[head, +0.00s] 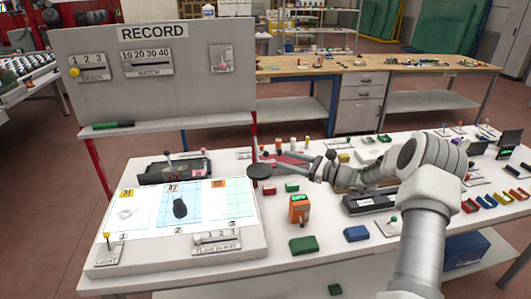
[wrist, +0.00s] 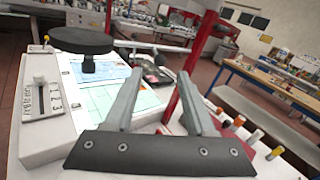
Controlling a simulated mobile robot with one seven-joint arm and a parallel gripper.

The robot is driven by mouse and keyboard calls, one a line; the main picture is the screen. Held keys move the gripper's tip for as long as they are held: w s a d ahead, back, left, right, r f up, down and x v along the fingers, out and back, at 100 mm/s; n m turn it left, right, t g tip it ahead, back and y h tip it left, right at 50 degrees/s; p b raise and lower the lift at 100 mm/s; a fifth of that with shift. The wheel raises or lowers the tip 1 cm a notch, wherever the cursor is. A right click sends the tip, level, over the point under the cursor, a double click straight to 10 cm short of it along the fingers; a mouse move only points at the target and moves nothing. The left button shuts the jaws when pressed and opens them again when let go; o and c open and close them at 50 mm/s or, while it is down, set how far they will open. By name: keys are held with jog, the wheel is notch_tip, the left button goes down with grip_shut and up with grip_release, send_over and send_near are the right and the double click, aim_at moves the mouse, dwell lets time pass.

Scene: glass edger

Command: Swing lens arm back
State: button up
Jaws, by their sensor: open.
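The lens arm's round black disc (head: 260,171) hangs over the right edge of the white light panel (head: 190,255). My gripper (head: 283,164) is just right of the disc in the head view. In the wrist view my gripper (wrist: 160,75) has its two fingers spread with nothing between them. The disc is left of the fingers; I cannot tell whether they touch the bar.
A grey RECORD board (head: 155,75) on red posts stands behind the panel. An orange device (head: 299,208), a green bin (head: 303,245) and a blue bin (head: 356,233) stand on the bench below my arm.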

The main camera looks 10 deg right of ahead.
aim_at(266, 153)
jog(key=p+x, duration=0.1)
jog(key=x, duration=0.7)
jog(key=shift+a, duration=0.2)
grip_shut()
jog(key=shift+w+d+r, duration=0.1)
jog(key=shift+r, duration=0.05)
dwell(0.9)
